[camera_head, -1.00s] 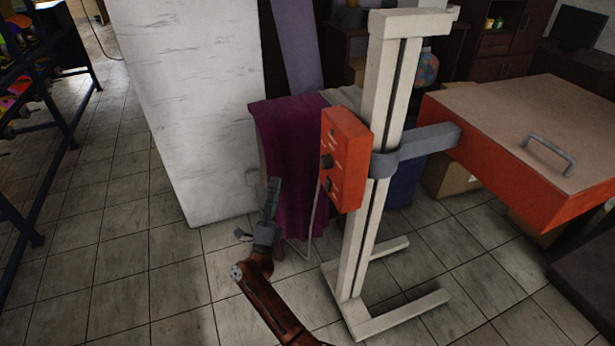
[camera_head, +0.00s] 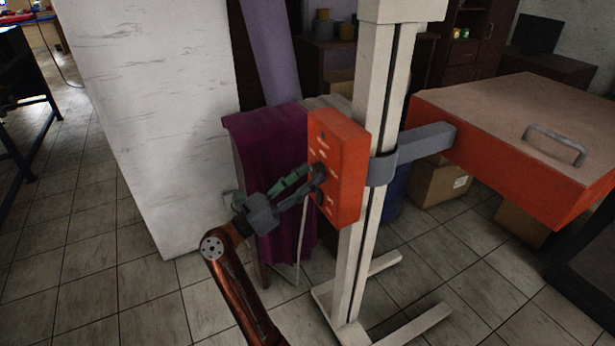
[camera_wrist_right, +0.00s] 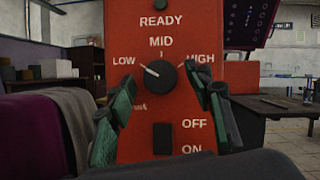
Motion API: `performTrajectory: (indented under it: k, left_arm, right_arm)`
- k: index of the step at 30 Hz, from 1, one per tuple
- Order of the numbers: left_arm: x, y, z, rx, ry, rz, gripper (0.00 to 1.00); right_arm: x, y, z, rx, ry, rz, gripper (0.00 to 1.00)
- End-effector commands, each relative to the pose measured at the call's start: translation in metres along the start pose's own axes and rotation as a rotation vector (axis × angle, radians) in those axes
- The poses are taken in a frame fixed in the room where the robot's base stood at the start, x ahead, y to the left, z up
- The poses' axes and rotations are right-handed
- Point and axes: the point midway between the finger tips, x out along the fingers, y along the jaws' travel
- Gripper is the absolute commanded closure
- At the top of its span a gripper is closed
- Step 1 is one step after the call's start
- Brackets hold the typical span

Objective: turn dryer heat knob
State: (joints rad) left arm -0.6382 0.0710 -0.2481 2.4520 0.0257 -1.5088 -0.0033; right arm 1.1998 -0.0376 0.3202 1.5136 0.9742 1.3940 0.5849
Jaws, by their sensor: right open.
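The dryer heat knob (camera_wrist_right: 159,75) is a round black dial with a white pointer on the red control box (camera_head: 340,180). In the right wrist view its pointer aims up and left, toward LOW. My right gripper (camera_wrist_right: 166,95) is open, with one green finger on each side, a little below the knob's level. In the head view my right gripper (camera_head: 318,178) is at the box's left face and partly hides the knob. I cannot tell whether the fingers touch it. A black OFF/ON switch (camera_wrist_right: 163,138) sits below the knob. My left gripper is not in view.
The box is mounted on a white upright post (camera_head: 374,100) with floor legs. A flat dryer head (camera_head: 520,130) with a handle extends right. A purple cloth (camera_head: 270,160) hangs behind the gripper, near a white panel (camera_head: 150,110). Floor at left is clear.

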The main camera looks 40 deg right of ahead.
Motion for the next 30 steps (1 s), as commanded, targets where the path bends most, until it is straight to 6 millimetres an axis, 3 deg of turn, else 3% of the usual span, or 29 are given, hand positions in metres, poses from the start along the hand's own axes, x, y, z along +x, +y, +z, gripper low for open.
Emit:
performTrajectory:
  k: [11, 30]
  left_arm:
    - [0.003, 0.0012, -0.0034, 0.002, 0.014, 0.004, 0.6]
    - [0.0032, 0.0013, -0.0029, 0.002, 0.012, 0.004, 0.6]
  right_arm:
    - [0.0087, 0.0, 0.0005, 0.001, -0.001, 0.001, 0.53]
    - [0.0082, 0.0002, 0.0002, 0.0, -0.002, 0.001, 0.95]
